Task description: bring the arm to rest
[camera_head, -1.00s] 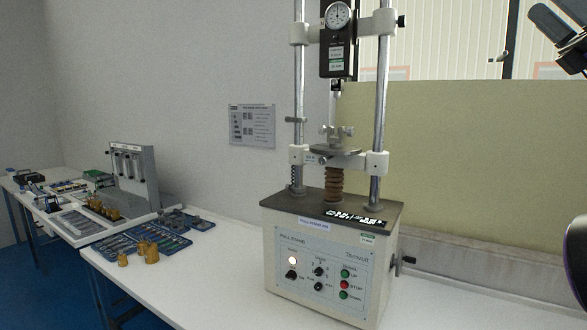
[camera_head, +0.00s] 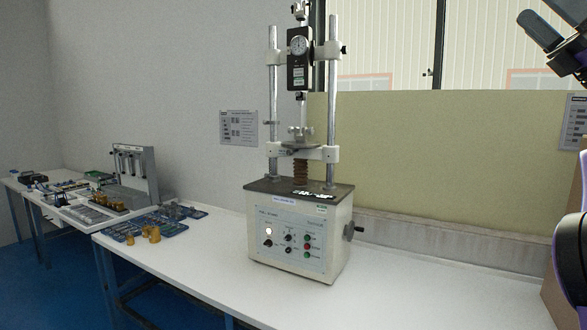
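My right gripper (camera_head: 543,32) is raised at the top right corner, dark grey and partly cut off by the frame edge. It is apart from everything on the table, and I see nothing held in it. Its angle does not show whether its fingers are open or shut. A purple and black part of my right arm (camera_head: 571,235) shows at the right edge. My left gripper is not in view. The pull stand (camera_head: 300,235), a white box with two steel columns and a dial gauge (camera_head: 298,45), stands upright on the white table (camera_head: 215,270), clear of my arm.
Blue trays of small parts (camera_head: 150,228) and brass weights (camera_head: 152,235) lie left of the stand. A grey apparatus (camera_head: 134,170) stands farther left. A crank (camera_head: 354,232) juts from the stand's right side. The table right of it is bare. A yellow panel (camera_head: 430,150) stands behind.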

